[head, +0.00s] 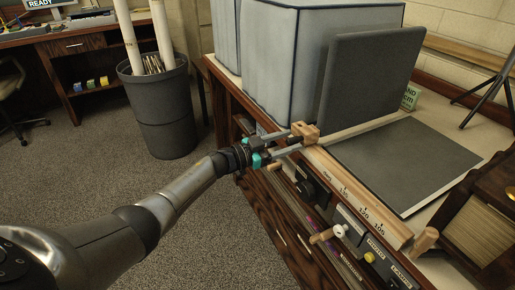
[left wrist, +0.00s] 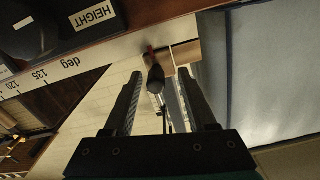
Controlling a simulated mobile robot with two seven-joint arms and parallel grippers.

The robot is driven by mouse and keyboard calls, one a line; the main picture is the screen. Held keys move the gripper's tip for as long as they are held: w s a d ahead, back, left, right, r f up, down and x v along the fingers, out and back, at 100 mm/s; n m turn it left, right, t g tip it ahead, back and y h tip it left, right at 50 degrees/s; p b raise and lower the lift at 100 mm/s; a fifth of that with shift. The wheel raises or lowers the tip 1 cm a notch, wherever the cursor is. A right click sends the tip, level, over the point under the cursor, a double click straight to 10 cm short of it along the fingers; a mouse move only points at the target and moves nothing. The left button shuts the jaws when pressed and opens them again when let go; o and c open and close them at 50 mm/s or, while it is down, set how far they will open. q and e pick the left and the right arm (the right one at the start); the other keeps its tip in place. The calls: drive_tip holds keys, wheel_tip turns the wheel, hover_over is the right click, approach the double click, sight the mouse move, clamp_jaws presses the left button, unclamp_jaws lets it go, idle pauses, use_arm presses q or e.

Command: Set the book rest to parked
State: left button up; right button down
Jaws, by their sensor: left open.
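An upright dark grey panel (head: 368,85), which looks like the book rest, stands on the bench beside a flat dark sheet. A pale wooden rail marked in degrees (head: 355,200) runs along the bench front; its scale (left wrist: 38,77) also shows in the left wrist view. A small wooden block (head: 308,131) sits at the rail's far end. My left gripper (head: 296,138) is open at this block. In the left wrist view, a dark-ended peg (left wrist: 155,78) lies between the finger tips, with no clear contact. Any parked mark is not readable. My right gripper is not in view.
Large pale grey covered boxes (head: 300,65) stand behind the block. The flat dark sheet (head: 410,160) lies on the bench. Wooden handles (head: 425,240) and small knobs (head: 340,231) stick out near the front. A grey bin (head: 160,105) stands on the open floor left.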

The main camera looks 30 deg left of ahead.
use_arm(q)
drive_tip(key=p+v, duration=0.4)
drive_tip(key=v, duration=1)
drive_tip(key=shift+s+a, duration=0.2)
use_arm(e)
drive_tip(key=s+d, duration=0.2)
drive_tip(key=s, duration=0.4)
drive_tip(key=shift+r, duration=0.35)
use_arm(q)
drive_tip(key=shift+r, duration=0.1)
